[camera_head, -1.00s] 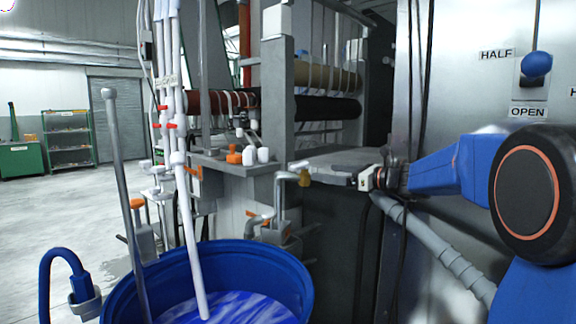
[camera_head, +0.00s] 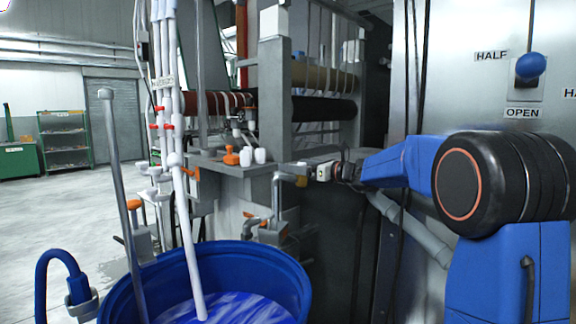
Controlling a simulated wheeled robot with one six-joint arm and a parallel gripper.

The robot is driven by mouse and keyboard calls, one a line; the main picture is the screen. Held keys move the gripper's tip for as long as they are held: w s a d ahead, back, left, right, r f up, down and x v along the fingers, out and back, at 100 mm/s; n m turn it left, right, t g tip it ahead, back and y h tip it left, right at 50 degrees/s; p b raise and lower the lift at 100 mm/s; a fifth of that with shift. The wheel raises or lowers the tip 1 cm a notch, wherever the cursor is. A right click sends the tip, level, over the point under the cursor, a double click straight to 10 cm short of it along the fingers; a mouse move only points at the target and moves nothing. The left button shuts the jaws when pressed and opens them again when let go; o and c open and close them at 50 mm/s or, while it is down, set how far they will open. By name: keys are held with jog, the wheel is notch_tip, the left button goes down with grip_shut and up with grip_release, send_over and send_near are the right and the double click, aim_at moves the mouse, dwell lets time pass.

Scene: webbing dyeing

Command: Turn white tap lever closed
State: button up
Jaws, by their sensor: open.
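White fittings that look like tap levers (camera_head: 154,171) stick out from the white vertical pipes left of centre. I cannot tell for sure which is the white tap lever, or how far it is turned. My gripper (camera_head: 300,168) is at the end of my blue arm, right of the pipes, near a grey bent tap (camera_head: 279,185) with a brass-coloured end. It is open and appears to hold nothing. Its fingers are small and partly merge with the grey machine behind. It is well apart from the white fittings.
A blue tub (camera_head: 255,262) with blue-white liquid stands in front, with a white pipe and a grey rod reaching into it. A steel panel (camera_head: 440,70) is at right. The floor at left is clear.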

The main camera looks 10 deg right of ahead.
jog(key=shift+x, duration=2.3)
jog(key=c, duration=1.4)
jog(key=shift+s+a+n+g+y, duration=0.1)
jog(key=shift+s+n+g+y, duration=0.25)
jog(key=shift+n+g+y, duration=0.55)
jog(key=shift+s+n+g+y, duration=0.4)
jog(key=shift+n+g+y, duration=0.3)
jog(key=shift+g, duration=0.3)
jog(key=o, duration=1.4)
jog(key=shift+s, duration=0.1)
